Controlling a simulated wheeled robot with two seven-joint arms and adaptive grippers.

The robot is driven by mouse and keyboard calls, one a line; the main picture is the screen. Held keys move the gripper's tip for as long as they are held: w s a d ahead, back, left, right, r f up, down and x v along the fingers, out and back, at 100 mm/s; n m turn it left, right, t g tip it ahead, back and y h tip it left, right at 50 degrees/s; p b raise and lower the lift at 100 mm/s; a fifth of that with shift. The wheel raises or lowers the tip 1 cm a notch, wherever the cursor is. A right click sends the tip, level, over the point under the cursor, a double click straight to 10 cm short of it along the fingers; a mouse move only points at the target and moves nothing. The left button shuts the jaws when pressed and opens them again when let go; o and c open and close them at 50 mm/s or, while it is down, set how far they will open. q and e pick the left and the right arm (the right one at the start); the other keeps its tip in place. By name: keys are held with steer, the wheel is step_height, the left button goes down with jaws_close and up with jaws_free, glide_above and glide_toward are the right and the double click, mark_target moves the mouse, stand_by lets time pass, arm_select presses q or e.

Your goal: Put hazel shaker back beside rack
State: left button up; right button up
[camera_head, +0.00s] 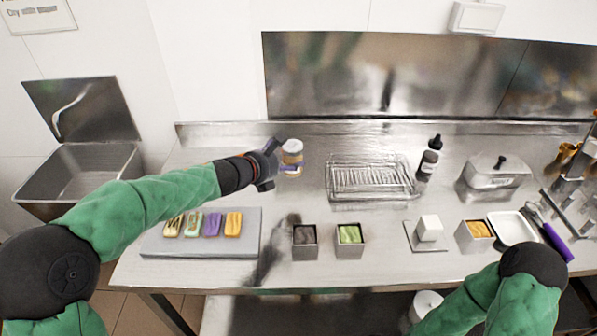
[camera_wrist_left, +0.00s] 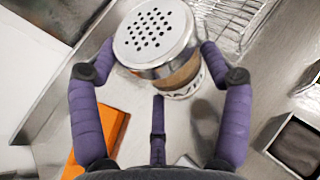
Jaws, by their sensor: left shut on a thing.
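The hazel shaker (camera_head: 292,150) has a perforated metal lid and a pale body with a brown band. In the left wrist view the shaker (camera_wrist_left: 155,38) is between the purple fingers, lid toward the camera. My left gripper (camera_head: 283,165) is shut on it, at the back of the counter. I cannot tell whether its base touches the counter. The wire rack (camera_head: 370,178) lies to the right of the shaker, with a gap between them. Part of the rack (camera_wrist_left: 225,20) shows at the top of the left wrist view. My right gripper is out of view.
A dark bottle (camera_head: 429,160) stands right of the rack. Two square tins, brown (camera_head: 305,241) and green (camera_head: 350,239), stand in front. A grey tray (camera_head: 190,246) with several coloured bars lies at left. The counter between shaker and rack is clear.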

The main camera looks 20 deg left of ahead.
arm_select(q)
steer(key=w+f+b, duration=0.1)
steer(key=w+f, duration=0.1)
steer(key=w+f+b, duration=0.1)
steer(key=w+f, duration=0.1)
steer(key=w, duration=0.1)
steer(key=w+f+b, duration=0.1)
steer(key=w+f, duration=0.1)
steer(key=w, duration=0.1)
steer(key=shift+w+d+f, duration=0.1)
steer(key=shift+d+f, duration=0.15)
steer(key=shift+f, duration=0.15)
steer(key=shift+w+f, duration=0.15)
steer(key=shift+f, duration=0.1)
steer(key=f+b, duration=0.2)
steer(key=f, duration=0.1)
steer(key=shift+w+f+b, duration=0.2)
steer(key=shift+f+b, duration=0.05)
steer(key=shift+b, duration=0.15)
steer(key=shift+r, duration=0.1)
steer(key=o, duration=0.9)
steer(key=shift+f, duration=0.2)
